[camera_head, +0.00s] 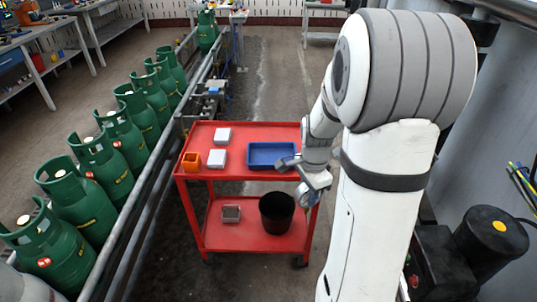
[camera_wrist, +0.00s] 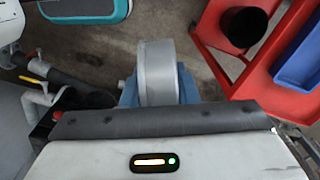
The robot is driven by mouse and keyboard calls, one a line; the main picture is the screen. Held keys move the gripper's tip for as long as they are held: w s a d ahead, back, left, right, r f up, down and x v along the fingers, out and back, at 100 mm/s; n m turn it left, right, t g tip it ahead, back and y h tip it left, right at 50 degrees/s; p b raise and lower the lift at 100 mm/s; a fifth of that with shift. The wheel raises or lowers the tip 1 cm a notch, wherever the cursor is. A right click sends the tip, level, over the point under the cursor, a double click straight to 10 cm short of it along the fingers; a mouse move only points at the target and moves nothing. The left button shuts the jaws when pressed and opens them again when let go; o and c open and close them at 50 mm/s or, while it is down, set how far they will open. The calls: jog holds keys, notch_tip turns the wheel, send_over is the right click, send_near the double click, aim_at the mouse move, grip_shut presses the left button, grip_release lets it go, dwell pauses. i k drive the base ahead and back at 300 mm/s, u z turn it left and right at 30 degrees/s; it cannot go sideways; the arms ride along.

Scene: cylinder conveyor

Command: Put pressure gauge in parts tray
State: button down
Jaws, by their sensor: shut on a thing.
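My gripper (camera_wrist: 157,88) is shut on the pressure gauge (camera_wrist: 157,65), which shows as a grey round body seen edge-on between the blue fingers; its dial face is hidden. In the head view my gripper (camera_head: 312,190) is small, at the right end of the red cart, and details of the gauge there are unclear. The blue parts tray (camera_head: 270,154) lies on the cart's top shelf, to the left of my gripper, and looks empty. It also shows at the right edge of the wrist view (camera_wrist: 298,62).
Green gas cylinders (camera_head: 83,205) line the conveyor at left.

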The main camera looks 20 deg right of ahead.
aim_at(272, 159)
jog(key=i, duration=1.25)
jog(key=z, duration=0.05)
